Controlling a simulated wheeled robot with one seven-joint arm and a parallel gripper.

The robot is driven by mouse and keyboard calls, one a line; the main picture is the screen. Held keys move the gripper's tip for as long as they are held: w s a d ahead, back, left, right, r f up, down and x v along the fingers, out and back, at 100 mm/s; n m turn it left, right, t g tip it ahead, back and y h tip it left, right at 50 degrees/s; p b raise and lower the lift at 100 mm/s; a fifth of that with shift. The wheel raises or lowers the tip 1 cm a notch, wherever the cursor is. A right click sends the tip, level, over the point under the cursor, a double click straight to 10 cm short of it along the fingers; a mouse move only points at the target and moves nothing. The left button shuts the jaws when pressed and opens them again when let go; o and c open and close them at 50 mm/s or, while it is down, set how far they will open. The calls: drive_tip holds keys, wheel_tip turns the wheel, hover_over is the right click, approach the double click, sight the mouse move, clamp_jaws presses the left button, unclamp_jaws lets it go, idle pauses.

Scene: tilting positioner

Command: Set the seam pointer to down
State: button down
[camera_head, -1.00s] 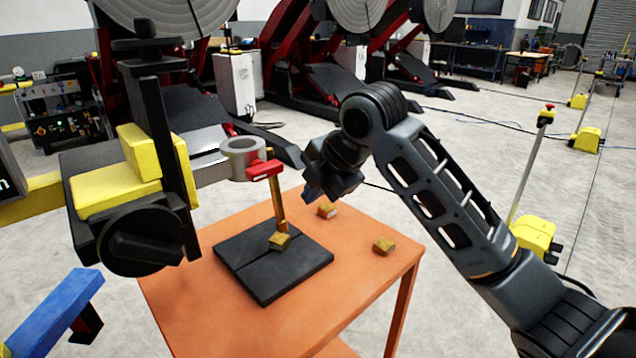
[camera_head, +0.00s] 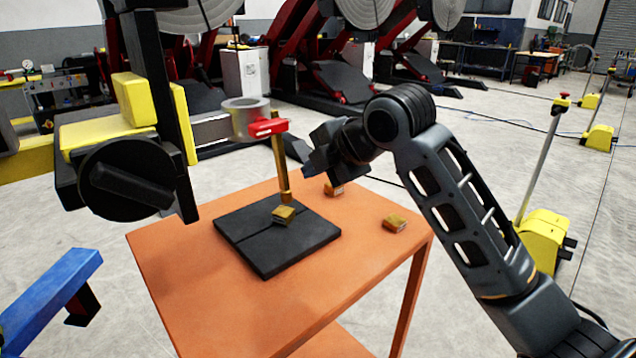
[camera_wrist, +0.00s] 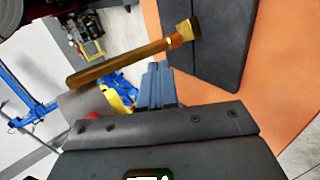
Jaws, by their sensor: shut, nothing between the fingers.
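The seam pointer (camera_head: 279,158) is a thin brass rod. It hangs almost straight down from a red clamp (camera_head: 268,128) below a grey ring (camera_head: 246,117). Its lower end is over two black plates (camera_head: 262,256) with a seam between them. A brass block (camera_head: 283,215) shows at its lower end; I cannot tell whether they touch. My gripper (camera_head: 309,166) is just right of the rod in the head view. In the wrist view, the shut, empty fingers (camera_wrist: 157,86) are close to the rod (camera_wrist: 125,63), which crosses above them; contact cannot be told.
The plates lie on an orange table (camera_head: 190,290). Two more brass blocks, one nearer (camera_head: 395,222) and one behind (camera_head: 333,189), sit right of them. A black post (camera_head: 157,90) with a knob (camera_head: 127,180) and yellow parts stands at left. A blue bar (camera_head: 50,295) is at lower left.

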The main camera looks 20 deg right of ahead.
sight(288, 179)
drive_tip(key=w+f+t+b, duration=0.2)
drive_tip(key=b, duration=0.2)
drive_tip(key=w+a+f+t+y+b, duration=0.1)
drive_tip(key=w+f+t+b, duration=0.1)
drive_tip(key=b, duration=0.3)
drive_tip(key=shift+a+f, duration=0.15)
drive_tip(key=shift+f, duration=0.05)
drive_tip(key=shift+w+a+f+b, duration=0.2)
drive_tip(key=shift+w+b, duration=0.3)
drive_tip(key=shift+b, duration=0.2)
drive_tip(key=shift+w, duration=0.1)
